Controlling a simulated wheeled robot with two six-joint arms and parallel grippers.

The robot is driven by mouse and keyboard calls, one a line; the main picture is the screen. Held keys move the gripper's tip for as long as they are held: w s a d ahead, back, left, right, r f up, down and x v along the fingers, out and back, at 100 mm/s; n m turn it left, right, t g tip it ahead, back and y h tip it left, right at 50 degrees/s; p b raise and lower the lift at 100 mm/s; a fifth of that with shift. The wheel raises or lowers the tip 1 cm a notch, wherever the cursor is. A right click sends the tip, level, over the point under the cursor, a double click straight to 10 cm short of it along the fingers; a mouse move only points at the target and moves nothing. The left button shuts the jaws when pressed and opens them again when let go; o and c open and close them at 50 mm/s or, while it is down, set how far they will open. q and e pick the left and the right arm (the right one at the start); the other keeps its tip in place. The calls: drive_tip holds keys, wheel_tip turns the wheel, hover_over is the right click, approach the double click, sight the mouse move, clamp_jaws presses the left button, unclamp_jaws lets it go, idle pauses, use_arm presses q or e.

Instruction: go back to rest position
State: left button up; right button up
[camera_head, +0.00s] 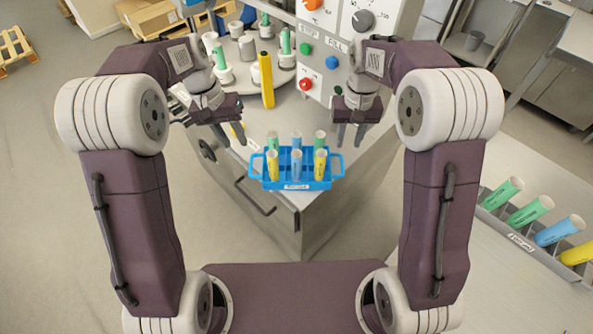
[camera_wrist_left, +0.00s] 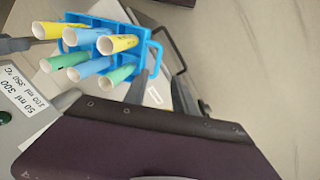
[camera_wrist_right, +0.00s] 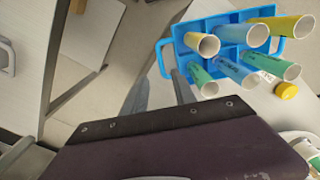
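My left gripper (camera_head: 234,135) is empty, to the upper left of a blue rack (camera_head: 256,182). Its fingers look apart in the left wrist view. My right gripper (camera_head: 350,133) is empty, to the upper right of the rack, with its fingers apart. Neither gripper touches the rack. The rack stands on the steel counter and holds several upright tubes, among them a front yellow tube (camera_head: 272,165), a middle blue tube (camera_head: 296,165) and a right yellow tube (camera_head: 320,163). The rack also shows in the left wrist view (camera_wrist_left: 150,55) and the right wrist view (camera_wrist_right: 160,60).
A filling machine (camera_head: 330,45) with knobs and coloured buttons stands behind the rack. A grey tray (camera_head: 490,220) of coloured tubes lies on the right table. Cardboard boxes (camera_head: 150,18) are at the back left.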

idle(0.3)
